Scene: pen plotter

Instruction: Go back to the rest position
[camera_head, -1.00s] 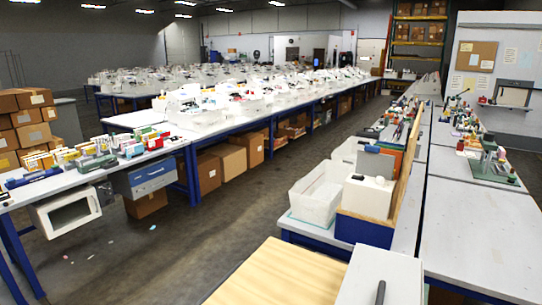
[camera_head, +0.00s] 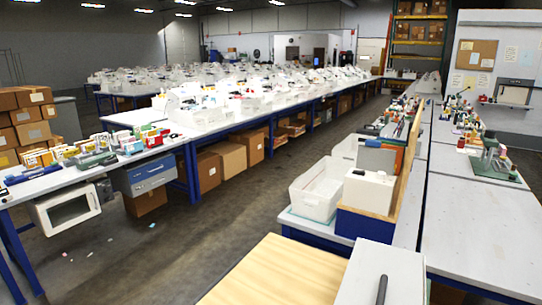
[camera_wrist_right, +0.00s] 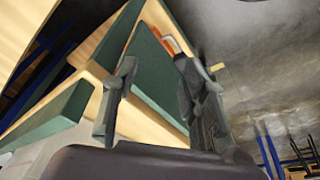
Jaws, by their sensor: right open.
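My right gripper (camera_wrist_right: 155,68) shows in the right wrist view with its two dark fingers apart. No object is seen between the fingertips. Beyond the fingers are dark green panels (camera_wrist_right: 152,72) with pale wood edges, tilted in this view. An orange item (camera_wrist_right: 170,42) shows partly between the panels and the right finger. Neither gripper shows in the head view, and my left gripper is not seen at all.
A pale wooden top (camera_head: 275,272) and a grey-white block with a dark bar (camera_head: 385,275) fill the near front. A white bin (camera_head: 318,190) stands beyond. Long benches run along both sides. The aisle floor (camera_head: 215,225) between them is open.

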